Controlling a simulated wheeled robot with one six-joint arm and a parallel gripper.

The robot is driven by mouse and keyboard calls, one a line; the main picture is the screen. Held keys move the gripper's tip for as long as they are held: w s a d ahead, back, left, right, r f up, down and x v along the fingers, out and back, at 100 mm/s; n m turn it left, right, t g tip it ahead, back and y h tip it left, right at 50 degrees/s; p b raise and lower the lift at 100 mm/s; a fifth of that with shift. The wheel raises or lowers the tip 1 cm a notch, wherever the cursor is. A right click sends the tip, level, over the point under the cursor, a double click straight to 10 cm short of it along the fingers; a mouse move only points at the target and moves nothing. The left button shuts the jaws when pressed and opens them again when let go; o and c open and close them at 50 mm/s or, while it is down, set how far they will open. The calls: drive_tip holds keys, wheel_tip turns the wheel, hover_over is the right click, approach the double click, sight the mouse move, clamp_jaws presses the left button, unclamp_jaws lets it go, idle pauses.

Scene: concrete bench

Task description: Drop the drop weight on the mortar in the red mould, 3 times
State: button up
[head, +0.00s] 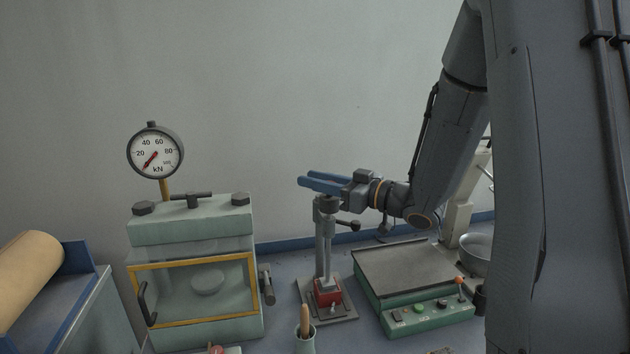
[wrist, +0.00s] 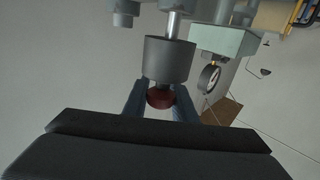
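The drop weight is a dark grey cylinder with a dark red knob; it fills the middle of the wrist view (wrist: 168,60), which is upside down. In the head view the weight (head: 329,204) is high on the drop stand, just under my gripper (head: 318,183). My gripper's blue fingers lie on both sides of the knob and appear shut on it. The knob is hidden by the fingers in the head view. The red mould (head: 327,291) sits on the stand's base below the weight. The mortar inside it cannot be made out.
A green press with a dial gauge (head: 155,153) stands left of the stand. A green machine with a flat grey top (head: 404,271) is close on the right, with a metal bowl (head: 474,253) behind it. A cup (head: 304,340) with a wooden handle is in front.

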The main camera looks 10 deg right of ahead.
clamp_jaws()
wheel_tip(320, 180, up, 8)
drive_tip(key=p, duration=0.5)
drive_tip(key=shift+w, duration=0.1)
drive_tip(key=o, duration=0.9)
unclamp_jaws()
drive_tip(key=shift+o, duration=0.2)
drive_tip(key=b+v, duration=0.2)
drive_tip(key=v, duration=0.6)
